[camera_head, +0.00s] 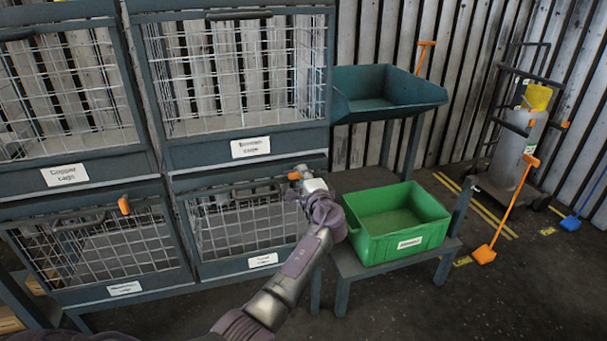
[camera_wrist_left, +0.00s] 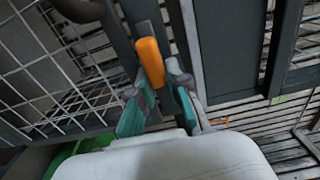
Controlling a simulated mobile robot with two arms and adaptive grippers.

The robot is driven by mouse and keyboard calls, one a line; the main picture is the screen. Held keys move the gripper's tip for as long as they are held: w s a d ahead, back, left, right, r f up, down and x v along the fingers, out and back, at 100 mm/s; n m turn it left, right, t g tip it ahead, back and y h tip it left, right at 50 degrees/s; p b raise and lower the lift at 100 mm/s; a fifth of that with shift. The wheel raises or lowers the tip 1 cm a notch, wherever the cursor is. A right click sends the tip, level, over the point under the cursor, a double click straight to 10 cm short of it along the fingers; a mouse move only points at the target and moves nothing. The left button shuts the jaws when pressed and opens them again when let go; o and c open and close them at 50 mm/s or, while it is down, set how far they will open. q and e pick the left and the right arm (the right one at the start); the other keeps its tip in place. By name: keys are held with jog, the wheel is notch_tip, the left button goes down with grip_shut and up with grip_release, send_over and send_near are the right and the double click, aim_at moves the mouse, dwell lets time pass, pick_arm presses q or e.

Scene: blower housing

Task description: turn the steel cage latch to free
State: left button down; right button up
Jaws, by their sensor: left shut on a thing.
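The lower middle cage (camera_head: 240,232) has a wire mesh front in a dark frame, and its small white label (camera_head: 263,260) is too blurred to read surely. An orange latch handle (camera_head: 294,175) sits at the cage's upper right corner. My left gripper (camera_head: 301,183) is at this latch. In the left wrist view the orange latch handle (camera_wrist_left: 150,60) stands between the fingers of my left gripper (camera_wrist_left: 158,88), which is shut on it. The fingers hide the lower part of the handle. My right gripper is not in view.
A copper cage (camera_head: 65,90) and another cage stand above and left, and a lower left cage has its own orange latch (camera_head: 124,205). A green bin (camera_head: 395,222) sits on a low stand right of my arm. A dark teal tray (camera_head: 385,90) stands behind.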

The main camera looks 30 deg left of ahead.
pick_arm(q)
jog(key=c, duration=1.1)
grip_release()
jog(key=v, duration=1.2)
jog(key=shift+f, duration=0.1)
